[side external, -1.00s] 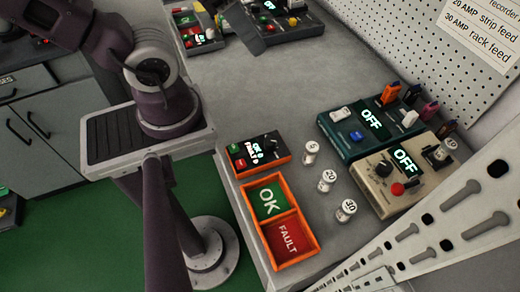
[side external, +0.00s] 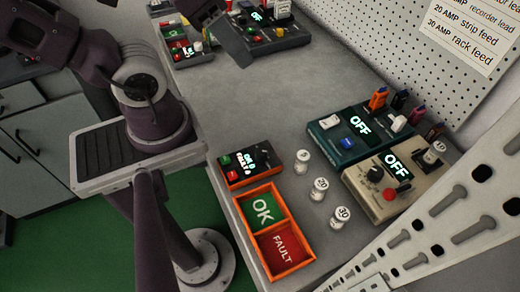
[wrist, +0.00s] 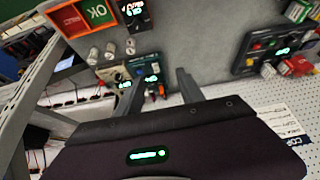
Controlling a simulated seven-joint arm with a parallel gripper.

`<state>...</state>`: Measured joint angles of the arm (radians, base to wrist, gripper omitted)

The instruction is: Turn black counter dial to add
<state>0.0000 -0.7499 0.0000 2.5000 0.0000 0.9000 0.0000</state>
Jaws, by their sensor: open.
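The counter (side external: 250,163) is a black box with orange edges, a lit display with OK and FAULT counts, and green and red buttons. Its black dial (side external: 264,153) is small at the far right end of its face; its setting is too small to read. The counter also shows at the top of the wrist view (wrist: 131,19). My gripper (wrist: 148,80) is open and empty, with its two fingers apart. It is high at the back of the bench in the side view, well away from the counter and touching nothing that I can see.
An orange tray (side external: 247,211) with OK and FAULT compartments adjoins the counter's near side. Several labelled cylinders (side external: 319,188) stand to the right. Teal (side external: 345,148) and beige (side external: 362,184) units read OFF. A pegboard (side external: 395,50) borders the back; the middle bench is clear.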

